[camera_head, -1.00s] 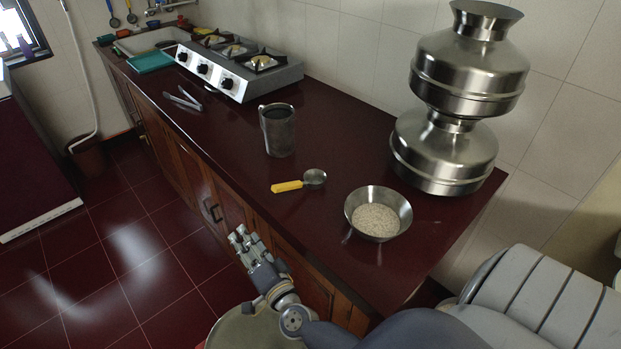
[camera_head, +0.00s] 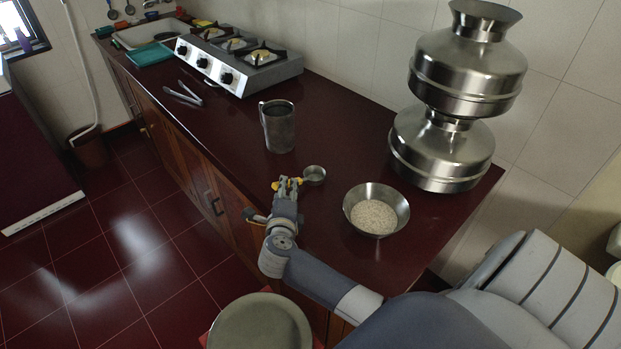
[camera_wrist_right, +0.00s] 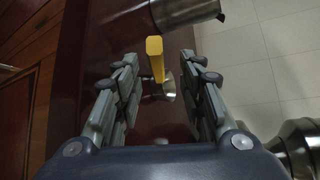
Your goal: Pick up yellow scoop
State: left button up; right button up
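The yellow scoop has a yellow handle and a round metal bowl (camera_head: 314,174). It lies on the dark red counter (camera_head: 343,120) near its front edge. My right gripper (camera_head: 287,186) is at the handle in the head view and covers part of it. In the right wrist view the handle (camera_wrist_right: 155,57) stands between the two spread fingers (camera_wrist_right: 157,85), with visible space on both sides. The fingers are open. My left gripper does not show in either view.
A metal bowl of grain (camera_head: 376,212) stands right of the scoop. A metal mug (camera_head: 278,127) is behind it. Stacked steel pots (camera_head: 443,150) stand at the back right. Tongs (camera_head: 184,94) and a gas stove (camera_head: 236,68) are farther left.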

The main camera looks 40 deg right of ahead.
aim_at(300, 180)
jog(key=shift+w+d, duration=0.3)
jog(key=shift+w, duration=0.2)
jog(key=x, duration=0.2)
jog(key=p+x, duration=0.1)
jog(key=x, duration=0.1)
jog(key=shift+w+a+f, duration=0.15)
jog(key=shift+f, duration=0.2)
grip_shut()
